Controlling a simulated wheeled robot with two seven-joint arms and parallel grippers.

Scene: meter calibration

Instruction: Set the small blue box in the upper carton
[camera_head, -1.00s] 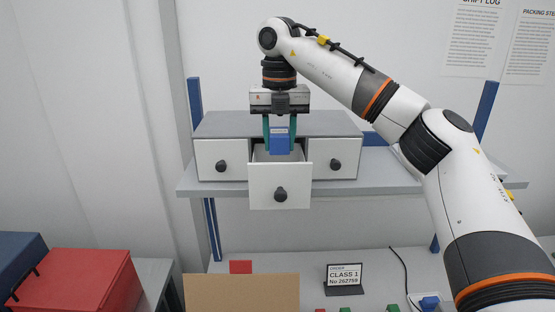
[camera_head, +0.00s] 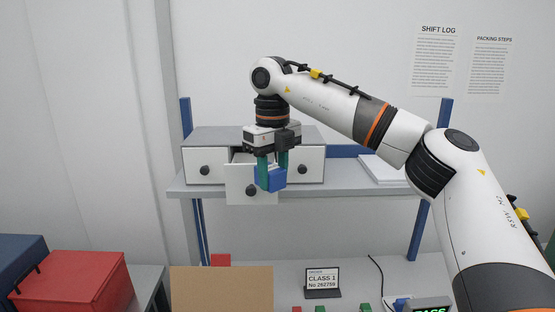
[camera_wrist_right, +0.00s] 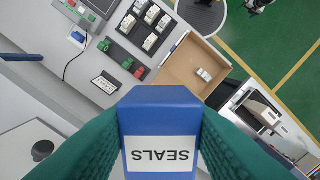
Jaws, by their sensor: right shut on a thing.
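The small blue box (camera_head: 270,179) is held between the green fingers of my right gripper (camera_head: 272,170), in front of the grey cabinet. In the right wrist view the blue box (camera_wrist_right: 160,125) shows a white label reading SEALS, with a green finger on each side. A brown cardboard carton (camera_head: 222,290) stands low at the front in the head view; only its side shows there. In the right wrist view the open carton (camera_wrist_right: 178,66) has a small pale item inside. I cannot tell whether it is the upper carton. My left gripper is not in view.
The cabinet's middle drawer (camera_head: 240,187) is pulled open, just behind the blue box. The cabinet stands on a grey shelf (camera_head: 345,189). A CLASS 1 sign (camera_head: 322,281) stands on the bench below. A red box (camera_head: 75,283) is at lower left.

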